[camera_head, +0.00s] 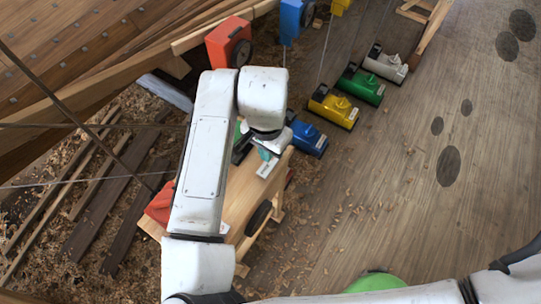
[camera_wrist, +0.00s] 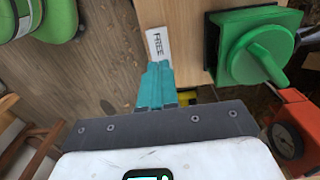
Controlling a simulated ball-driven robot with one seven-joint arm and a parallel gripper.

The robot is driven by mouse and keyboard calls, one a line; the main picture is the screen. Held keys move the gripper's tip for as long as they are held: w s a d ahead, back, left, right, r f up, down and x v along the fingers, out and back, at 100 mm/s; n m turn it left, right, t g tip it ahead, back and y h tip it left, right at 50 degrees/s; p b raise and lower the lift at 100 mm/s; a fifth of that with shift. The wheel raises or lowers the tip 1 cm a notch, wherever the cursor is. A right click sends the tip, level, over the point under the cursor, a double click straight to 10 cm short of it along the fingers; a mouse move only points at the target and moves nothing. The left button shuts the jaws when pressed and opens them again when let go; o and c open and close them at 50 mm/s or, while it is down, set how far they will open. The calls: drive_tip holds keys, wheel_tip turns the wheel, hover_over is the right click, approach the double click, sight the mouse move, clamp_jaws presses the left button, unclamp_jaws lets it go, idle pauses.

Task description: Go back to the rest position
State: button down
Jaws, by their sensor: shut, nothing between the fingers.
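My gripper (camera_head: 264,157) has teal fingers, and they are together with nothing between them. In the head view it hangs at the end of my white arm, over the far end of a wooden bench (camera_head: 236,186). In the wrist view the closed fingertips (camera_wrist: 158,66) point at a white label (camera_wrist: 157,44) on the edge of the bench top (camera_wrist: 183,14). I cannot tell whether they touch it. A green unit with a turning handle (camera_wrist: 257,50) sits on the bench just right of the fingers. My arm hides part of the bench in the head view.
An orange-red gauge (camera_wrist: 289,133) is close at right in the wrist view. In the head view, blue (camera_head: 309,139), yellow (camera_head: 334,107), green (camera_head: 361,85) and white (camera_head: 385,64) units line the floor beyond the bench. Plank floor (camera_head: 410,170) at right is open. Thin lines cross the left side.

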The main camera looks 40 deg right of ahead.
drive_tip(key=shift+r+p, duration=0.6)
drive_tip(key=shift+r, duration=0.4)
drive_tip(key=w+d+r+n+t+h, duration=0.2)
drive_tip(key=d+r+h, duration=0.15)
drive_tip(key=d, duration=0.75)
drive_tip(key=w+d+r+n+t+h, duration=0.1)
drive_tip(key=d+r+n+t+h, duration=0.2)
drive_tip(key=d, duration=0.7)
drive_tip(key=s+a+f+n+g+y, duration=0.2)
drive_tip(key=s+a+f, duration=0.4)
drive_tip(key=s, duration=0.3)
drive_tip(key=s+a+f+n+g+y, duration=0.2)
drive_tip(key=s+a+f+n+y, duration=0.2)
drive_tip(key=s+f, duration=0.5)
drive_tip(key=s+a+n, duration=0.1)
drive_tip(key=a+n, duration=0.1)
drive_tip(key=a, duration=0.1)
drive_tip(key=shift+s+a+f+n, duration=0.15)
drive_tip(key=shift+s+f+n, duration=0.1)
drive_tip(key=shift+n, duration=0.15)
